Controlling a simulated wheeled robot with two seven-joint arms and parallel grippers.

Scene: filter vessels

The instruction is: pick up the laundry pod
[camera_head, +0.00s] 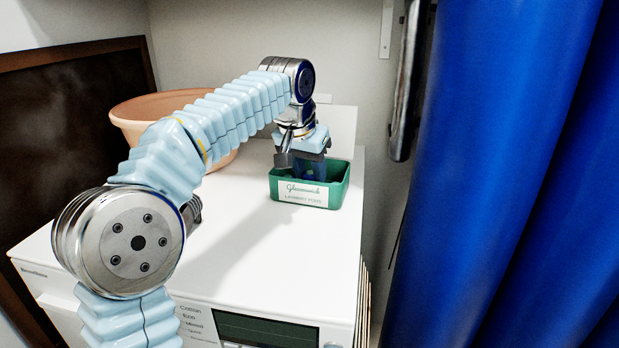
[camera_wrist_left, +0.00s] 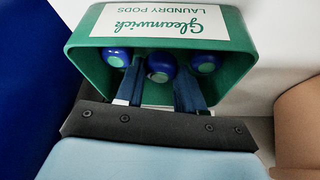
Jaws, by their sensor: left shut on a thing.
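A green box (camera_head: 340,186) labelled "Gleanwick Laundry Pods" stands on the white machine top; in the left wrist view the green box (camera_wrist_left: 90,75) fills the upper middle. Three blue laundry pods show inside it: one at the left (camera_wrist_left: 117,57), a middle pod (camera_wrist_left: 160,67) and one at the right (camera_wrist_left: 205,62). My left gripper (camera_head: 310,170) points down into the box. Its fingers (camera_wrist_left: 160,82) are shut on the middle laundry pod. The box wall hides the fingertips and pods in the head view. My right gripper is not in view.
A peach-coloured basin (camera_head: 135,110) stands at the back left of the white machine (camera_head: 250,255), behind my left arm. A blue curtain (camera_head: 510,150) hangs at the right. A wall lies close behind. The machine top in front of the box is clear.

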